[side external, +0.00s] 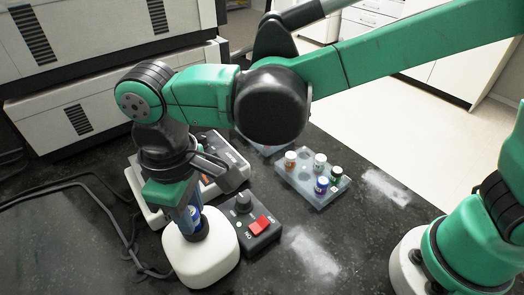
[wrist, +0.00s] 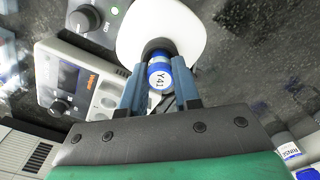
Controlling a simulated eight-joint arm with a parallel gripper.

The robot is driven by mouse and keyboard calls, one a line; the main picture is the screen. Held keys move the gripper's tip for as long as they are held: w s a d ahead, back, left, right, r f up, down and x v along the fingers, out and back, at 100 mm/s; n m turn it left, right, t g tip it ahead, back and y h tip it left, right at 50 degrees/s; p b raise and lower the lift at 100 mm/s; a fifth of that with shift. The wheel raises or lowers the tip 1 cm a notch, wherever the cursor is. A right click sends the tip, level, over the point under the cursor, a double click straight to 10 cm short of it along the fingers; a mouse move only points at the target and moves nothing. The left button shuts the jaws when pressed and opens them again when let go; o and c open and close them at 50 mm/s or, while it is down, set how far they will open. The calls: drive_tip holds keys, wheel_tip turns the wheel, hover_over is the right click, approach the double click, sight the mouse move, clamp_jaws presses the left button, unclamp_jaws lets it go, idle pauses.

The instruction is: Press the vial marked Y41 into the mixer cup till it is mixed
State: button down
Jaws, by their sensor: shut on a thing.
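My gripper (wrist: 160,93) is shut on the vial marked Y41 (wrist: 158,76), which has a blue band and a white label that reads Y41 in the wrist view. The vial sits between my blue-grey fingers, right at the dark cup (wrist: 158,46) on top of the white rounded mixer (wrist: 128,28). In the side view the mixer (side external: 200,256) stands at the lower left, with my gripper (side external: 188,222) pointing down onto its cup. The vial's lower end is hidden, so I cannot tell how firmly it presses.
A control box (side external: 250,222) with a knob and red switch stands right of the mixer. A rack (side external: 311,180) holds several capped vials farther right. An instrument with a screen (wrist: 72,78) is close by. Cables (side external: 75,187) lie at the left.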

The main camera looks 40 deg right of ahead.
drive_tip(key=shift+r, duration=0.1)
idle(0.3)
drive_tip(key=shift+r, duration=2.9)
drive_tip(key=w+d+r+m, duration=0.1)
drive_tip(key=w+d+m, duration=0.2)
drive_tip(key=d, duration=0.9)
drive_tip(key=w+d+m, duration=0.4)
drive_tip(key=d+m, duration=0.1)
drive_tip(key=d, duration=0.8)
drive_tip(key=shift+w+d+r, duration=0.2)
drive_tip(key=shift+d+r, duration=0.05)
drive_tip(key=shift+r, duration=0.1)
